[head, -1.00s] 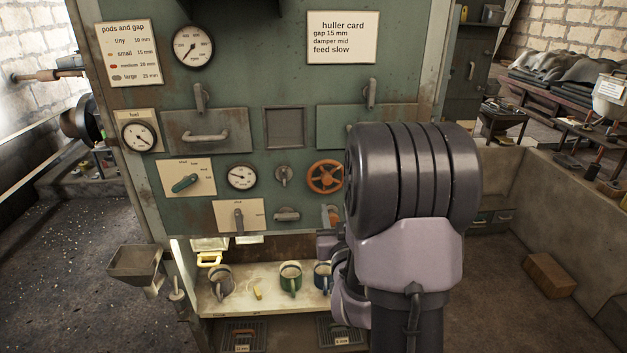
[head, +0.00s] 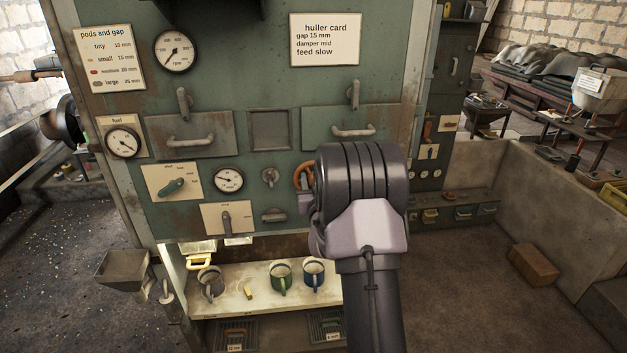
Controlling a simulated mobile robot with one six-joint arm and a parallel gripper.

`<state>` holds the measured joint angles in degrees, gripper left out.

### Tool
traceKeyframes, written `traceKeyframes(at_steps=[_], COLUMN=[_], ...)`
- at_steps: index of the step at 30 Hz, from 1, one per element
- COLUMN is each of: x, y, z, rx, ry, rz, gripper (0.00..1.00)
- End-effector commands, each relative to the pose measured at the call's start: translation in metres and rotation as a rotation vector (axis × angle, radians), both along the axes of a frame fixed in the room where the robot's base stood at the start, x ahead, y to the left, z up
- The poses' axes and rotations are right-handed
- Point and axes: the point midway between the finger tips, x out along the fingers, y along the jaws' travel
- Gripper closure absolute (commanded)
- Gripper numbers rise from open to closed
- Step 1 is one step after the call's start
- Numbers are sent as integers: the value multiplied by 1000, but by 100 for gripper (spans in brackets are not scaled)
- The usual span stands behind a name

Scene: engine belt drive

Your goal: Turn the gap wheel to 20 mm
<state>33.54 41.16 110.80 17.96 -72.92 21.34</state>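An orange handwheel (head: 302,176), which looks like the gap wheel, sits on the green machine panel; only its left part shows, as my arm covers the rest. A small round gauge (head: 229,179) is to its left, its scale too small to read. My dark wrist stands in front of the panel at the wheel. My gripper is mostly hidden behind the wrist; a small grey part juts out just below the wheel. I cannot see its fingertips, nor whether it touches the wheel. The huller card (head: 325,39) reads gap 15 mm; the pods and gap card (head: 110,58) lists medium 20 mm.
A small knob (head: 270,177) and a grey latch (head: 273,215) sit left of my wrist. A lever plate (head: 172,183) and a fuel gauge (head: 122,142) are further left. Mugs stand on the shelf (head: 235,301) below. A brown block (head: 534,264) lies on the floor at right.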

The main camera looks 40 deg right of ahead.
Motion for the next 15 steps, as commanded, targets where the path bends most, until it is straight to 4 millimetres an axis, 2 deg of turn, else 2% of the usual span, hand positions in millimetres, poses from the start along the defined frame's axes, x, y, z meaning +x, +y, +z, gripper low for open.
traceKeyframes(at_steps=[1,6,15], x=[0,0,0], y=[0,0,0], z=[0,0,-2], rx=[0,0,24], ry=[0,0,-18], rz=[0,0,0], gripper=[71,100,100])
